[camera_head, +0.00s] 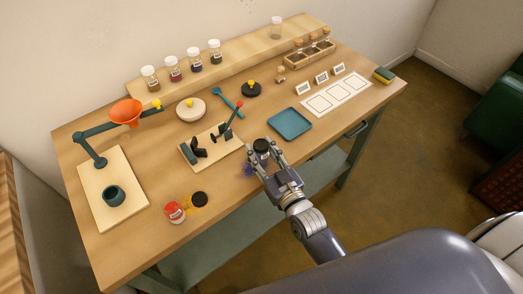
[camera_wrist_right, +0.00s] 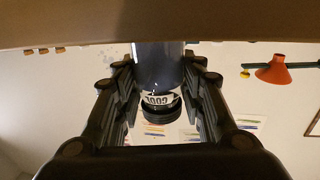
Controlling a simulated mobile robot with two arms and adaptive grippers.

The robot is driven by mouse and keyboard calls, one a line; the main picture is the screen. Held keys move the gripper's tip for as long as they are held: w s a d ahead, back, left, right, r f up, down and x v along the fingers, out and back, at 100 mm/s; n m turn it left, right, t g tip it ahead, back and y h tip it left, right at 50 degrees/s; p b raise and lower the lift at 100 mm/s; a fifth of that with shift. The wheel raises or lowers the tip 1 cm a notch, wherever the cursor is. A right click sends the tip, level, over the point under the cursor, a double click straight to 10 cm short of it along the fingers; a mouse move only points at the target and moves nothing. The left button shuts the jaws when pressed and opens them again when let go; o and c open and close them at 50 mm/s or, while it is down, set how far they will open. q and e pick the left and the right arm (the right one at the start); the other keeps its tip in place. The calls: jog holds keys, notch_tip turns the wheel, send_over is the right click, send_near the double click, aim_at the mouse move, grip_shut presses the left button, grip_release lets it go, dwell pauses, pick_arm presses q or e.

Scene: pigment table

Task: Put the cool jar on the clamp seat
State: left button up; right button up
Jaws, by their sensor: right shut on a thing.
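My right gripper (camera_head: 262,162) is at the front edge of the table, shut on the cool jar (camera_head: 262,146). In the head view the jar's black lid shows between the fingers. In the right wrist view the cool jar (camera_wrist_right: 160,70) is dark blue, with a white label reading upside down, and sits between both fingers (camera_wrist_right: 160,105). Whether its base touches the table cannot be told. The clamp (camera_head: 211,146) stands left of the gripper on a pale board, with black jaws and a red-tipped handle. Its seat is hard to make out. My left gripper is not in view.
A blue tray (camera_head: 289,123) lies just behind and right of the gripper.

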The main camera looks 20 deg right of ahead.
jog(key=shift+f, duration=0.1)
jog(key=o, duration=1.3)
jog(key=shift+c, duration=0.2)
jog(key=shift+f, duration=0.1)
jog(key=shift+f+b, duration=0.1)
jog(key=shift+b, duration=0.2)
jog(key=shift+s, duration=0.25)
jog(key=s+d+b, duration=0.2)
jog(key=s, duration=0.8)
jog(key=shift+d+r+b, duration=0.15)
jog(key=shift+r+b, duration=0.15)
jog(key=shift+r, duration=0.05)
jog(key=shift+f, duration=0.15)
